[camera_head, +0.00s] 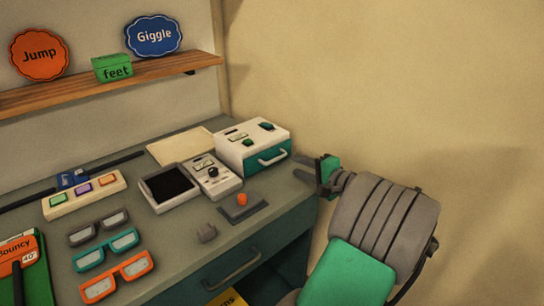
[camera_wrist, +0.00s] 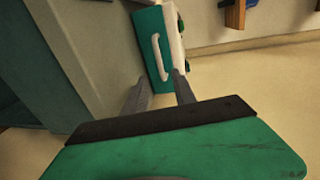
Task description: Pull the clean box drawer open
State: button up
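The drawer front (camera_wrist: 147,30) and handle (camera_wrist: 160,58) also show in the wrist view, beyond my fingertips. My gripper (camera_head: 308,168) is just right of the box, off the desk's edge. In the wrist view my gripper (camera_wrist: 159,76) is open and empty, its fingers apart and short of the handle.
The desk's own drawer handle (camera_head: 232,270) is below. Open floor lies right of the desk.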

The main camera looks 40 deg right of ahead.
aim_at(278, 159)
jog(key=x, duration=0.4)
jog(key=a+x, duration=0.1)
jog(key=x, duration=0.1)
jog(key=shift+w, duration=0.25)
jog(key=shift+w+d+f, duration=0.1)
jog(key=shift+w+f, duration=0.1)
jog(key=shift+w, duration=0.4)
jog(key=shift+c, duration=0.4)
grip_shut()
jog(key=shift+s, duration=0.1)
